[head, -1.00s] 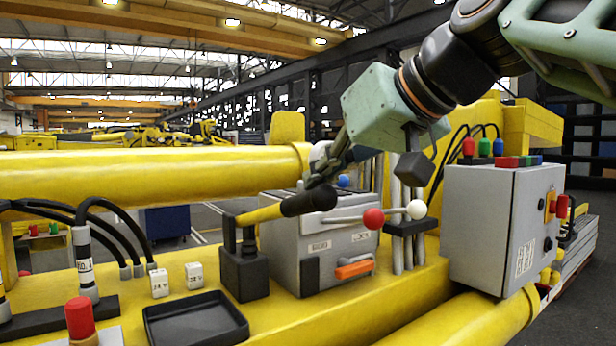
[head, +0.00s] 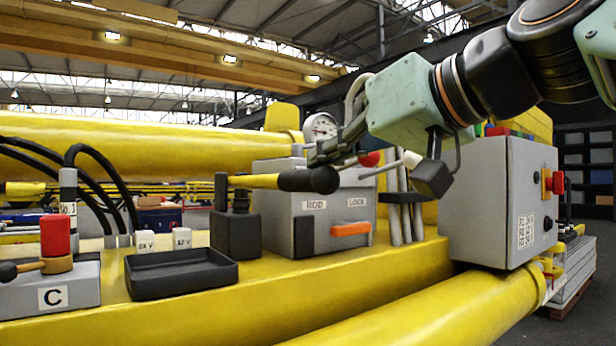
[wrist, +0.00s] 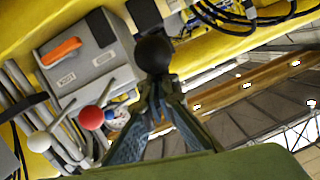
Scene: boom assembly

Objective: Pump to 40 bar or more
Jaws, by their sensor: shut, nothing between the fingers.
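The pump (head: 235,234) is a black block on the yellow boom. Its lever, a yellow bar (head: 252,181) with a black grip (head: 308,180), points right and lies about level. My gripper (head: 316,160) is shut and empty, just above and behind the grip in the head view. In the wrist view the grip's round black end (wrist: 154,54) sits just beyond my shut fingertips (wrist: 157,82); I cannot tell whether they touch. A round white-faced gauge (head: 320,128) stands behind my fingers. Its needle is too small to read.
A grey valve box (head: 275,205) with an orange lever (head: 350,229) stands beside the pump. A red ball knob (wrist: 91,118) and a white ball knob (wrist: 40,141) are near my fingers. A grey control cabinet (head: 485,205) is right; a black tray (head: 180,274) is left.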

